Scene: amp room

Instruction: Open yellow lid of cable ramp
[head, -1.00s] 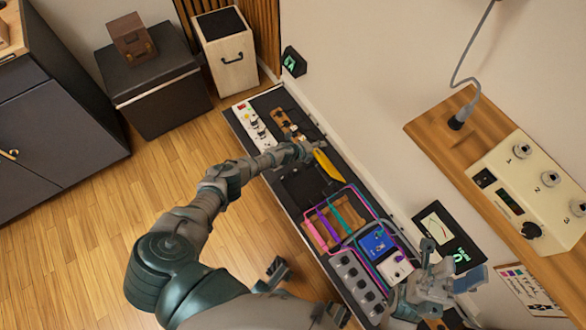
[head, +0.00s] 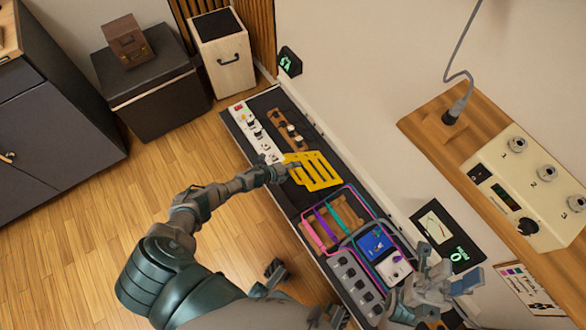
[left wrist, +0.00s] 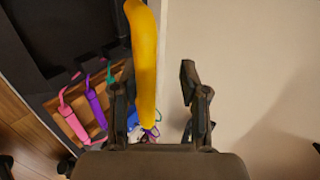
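The yellow slotted lid (head: 314,171) of the cable ramp shows its broad face in the head view, at the middle of the long dark board. Its exact tilt is hard to tell. My left gripper (head: 281,172) is at the lid's left edge. In the left wrist view my left gripper (left wrist: 157,78) has its fingers apart. The yellow lid (left wrist: 143,50) shows there as a narrow strip by the left finger, and I cannot tell if they touch. My right gripper (head: 440,285) is over the board's near right end, its finger opening unclear.
Coloured cables on a wooden block (head: 328,222), a blue pedal (head: 375,241) and a grey knobbed pedal (head: 352,280) sit close on the board. A white knobbed strip (head: 255,130) lies at its far end. A wooden shelf (head: 430,125) juts out at right. Wood floor at left is clear.

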